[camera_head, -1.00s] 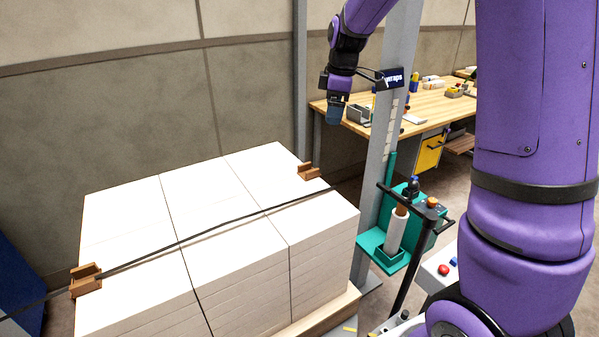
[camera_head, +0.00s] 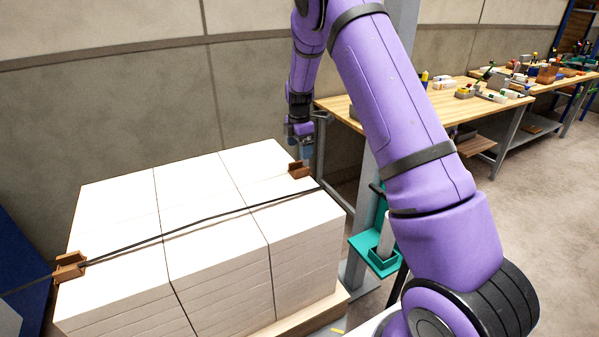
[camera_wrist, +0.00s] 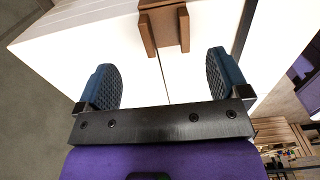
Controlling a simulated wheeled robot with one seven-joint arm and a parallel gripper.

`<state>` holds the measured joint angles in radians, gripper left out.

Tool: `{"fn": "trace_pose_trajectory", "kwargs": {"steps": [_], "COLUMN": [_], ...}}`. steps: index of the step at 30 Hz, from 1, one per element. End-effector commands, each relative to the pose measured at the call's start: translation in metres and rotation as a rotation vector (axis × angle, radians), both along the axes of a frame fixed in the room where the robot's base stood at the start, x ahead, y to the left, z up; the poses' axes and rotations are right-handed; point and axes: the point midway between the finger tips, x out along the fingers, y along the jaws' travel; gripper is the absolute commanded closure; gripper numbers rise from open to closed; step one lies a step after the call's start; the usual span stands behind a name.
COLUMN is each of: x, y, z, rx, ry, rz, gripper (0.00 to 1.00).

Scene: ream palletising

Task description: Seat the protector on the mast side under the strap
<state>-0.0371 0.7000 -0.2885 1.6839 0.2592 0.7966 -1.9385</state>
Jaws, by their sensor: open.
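The mast-side protector (camera_head: 299,169) is a brown channel-shaped piece on the stack's top at its right edge. The black strap (camera_head: 215,218) runs across the stack and passes beside this protector, on its near side, not over it. My gripper (camera_head: 303,150) is open and empty, pointing down just above the protector. In the wrist view, the protector (camera_wrist: 163,28) lies ahead of the gap between the blue pads of my gripper (camera_wrist: 165,80), apart from both. The strap (camera_wrist: 244,28) shows to its right there. A second brown protector (camera_head: 69,266) sits at the left edge with the strap across it.
The white ream stack (camera_head: 205,200) stands on a wooden pallet (camera_head: 318,306). The grey mast (camera_head: 357,205) and a teal holder (camera_head: 374,255) stand right of it. A workbench (camera_head: 345,110) is behind my gripper. The wall is beyond the stack.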

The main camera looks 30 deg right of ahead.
Motion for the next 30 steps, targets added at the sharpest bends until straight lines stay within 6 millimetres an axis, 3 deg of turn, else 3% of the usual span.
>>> {"fn": "trace_pose_trajectory", "kwargs": {"steps": [18,27,30], "x": [-0.007,-0.006,-0.006], "y": [0.0,0.0,0.0], "z": [-0.071,-0.075,-0.075], "rx": [-0.001,0.0,0.0], "ry": [0.0,-0.002,-0.002], "rz": [-0.001,-0.002,-0.002], "gripper": [0.06,0.06,0.27]}}
